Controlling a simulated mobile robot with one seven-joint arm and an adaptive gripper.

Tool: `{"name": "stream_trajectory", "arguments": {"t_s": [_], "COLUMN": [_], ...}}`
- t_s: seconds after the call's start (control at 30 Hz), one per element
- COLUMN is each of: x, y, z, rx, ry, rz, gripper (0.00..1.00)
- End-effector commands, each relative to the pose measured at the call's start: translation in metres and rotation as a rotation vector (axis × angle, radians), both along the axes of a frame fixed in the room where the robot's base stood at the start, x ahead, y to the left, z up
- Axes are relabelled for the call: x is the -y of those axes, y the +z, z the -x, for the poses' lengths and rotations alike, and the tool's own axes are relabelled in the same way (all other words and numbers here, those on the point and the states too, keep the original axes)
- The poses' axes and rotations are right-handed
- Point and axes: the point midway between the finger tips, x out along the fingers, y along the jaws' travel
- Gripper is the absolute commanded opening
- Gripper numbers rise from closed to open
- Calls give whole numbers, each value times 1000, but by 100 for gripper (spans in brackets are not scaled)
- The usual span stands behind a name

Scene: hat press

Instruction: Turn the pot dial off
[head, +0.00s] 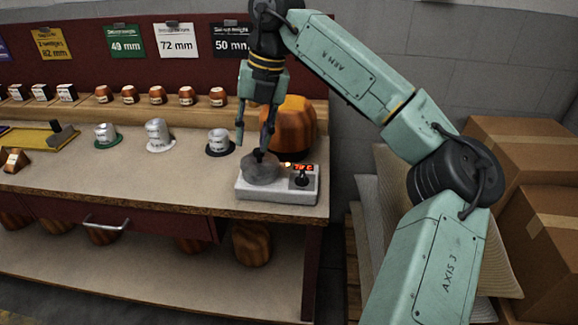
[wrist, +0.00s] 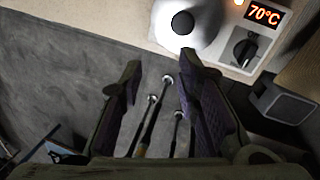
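The pot (head: 262,172) is a grey, rounded, lidded vessel on a white base unit (head: 262,192) at the table's right front corner. In the wrist view the pot (wrist: 205,22) has a black lid knob. The black dial (head: 301,180) is on the base, right of the pot; the wrist view shows the dial (wrist: 245,48) below a lit display (wrist: 264,14) reading 70°C, with an orange light beside it. My gripper (head: 254,146) is above and near the pot, left of the dial. Its fingers (wrist: 160,62) are apart and empty.
White hat-like forms (head: 157,135) stand left on the table (head: 75,190). Small orange blocks line the back shelf. Cardboard boxes (head: 545,235) stand at the right. The table's front middle is clear.

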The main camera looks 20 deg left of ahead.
Motion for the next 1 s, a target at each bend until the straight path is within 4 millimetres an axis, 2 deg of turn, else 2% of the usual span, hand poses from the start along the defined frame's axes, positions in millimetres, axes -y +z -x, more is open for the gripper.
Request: {"name": "stream_trajectory", "arguments": {"t_s": [0.03,0.1,0.23,0.37,0.8,1.0], "x": [26,52,77,81,79,79], "y": [4,8,11,1,-75,-92], "z": [-18,-35,-47,-48,-47,-47], "rx": [30,55,75,75,73,75], "ry": [-79,-159,-233,-240,-236,-236], "rz": [71,145,212,223,218,216], "gripper": [30,30,30,30,30,30]}}
